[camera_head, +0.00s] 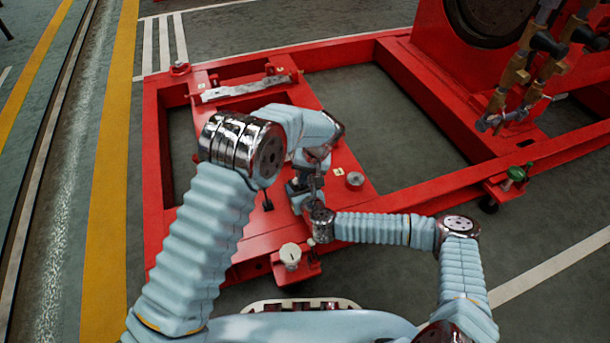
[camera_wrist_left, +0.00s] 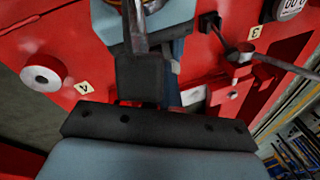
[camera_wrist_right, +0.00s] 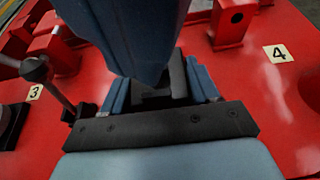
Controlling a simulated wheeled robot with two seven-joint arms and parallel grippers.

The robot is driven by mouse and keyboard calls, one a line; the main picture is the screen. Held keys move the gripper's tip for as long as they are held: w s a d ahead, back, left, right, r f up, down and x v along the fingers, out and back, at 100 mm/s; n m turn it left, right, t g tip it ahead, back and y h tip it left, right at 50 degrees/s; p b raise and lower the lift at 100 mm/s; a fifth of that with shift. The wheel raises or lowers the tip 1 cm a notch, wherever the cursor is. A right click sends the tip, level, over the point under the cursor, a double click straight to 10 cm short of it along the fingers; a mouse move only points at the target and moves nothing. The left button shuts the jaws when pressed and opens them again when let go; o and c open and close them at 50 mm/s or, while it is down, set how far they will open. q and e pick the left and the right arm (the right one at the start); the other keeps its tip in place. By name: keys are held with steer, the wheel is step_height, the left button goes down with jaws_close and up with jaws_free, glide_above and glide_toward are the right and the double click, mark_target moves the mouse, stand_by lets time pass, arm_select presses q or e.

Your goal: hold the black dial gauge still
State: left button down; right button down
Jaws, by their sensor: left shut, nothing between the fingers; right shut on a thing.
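My left gripper (camera_head: 312,164) points down over the red plate, shut with nothing between its fingers. My right gripper (camera_head: 298,188) is close below it in the head view, low over the plate and shut on a dark thing (camera_wrist_right: 158,88). That thing fits the black dial gauge, but its face is hidden and its shape is mostly covered by the fingers. In the right wrist view a blue-grey part of my left arm hangs over the fingers. The two grippers are crowded together; I cannot tell whether they touch.
The red frame (camera_head: 410,210) surrounds the plate. A grey knob (camera_head: 355,179) stands beside label 4, and a pale round cap (camera_head: 290,255) is at the near edge. A black-knobbed lever (camera_wrist_right: 36,69) stands near label 3. Brass valves (camera_head: 515,70) rise at the back right.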

arm_select(q)
steer(key=shift+a+f, duration=0.25)
steer(key=shift+a, duration=0.35)
steer(key=shift+w+d+f, duration=0.15)
steer(key=shift+d+f, duration=0.2)
steer(key=shift+d, duration=0.4)
steer(key=s+d+v, duration=0.1)
steer(key=v, duration=1.1)
steer(key=shift+d, duration=0.45)
arm_select(e)
steer(key=shift+c, duration=0.9)
jaws_free()
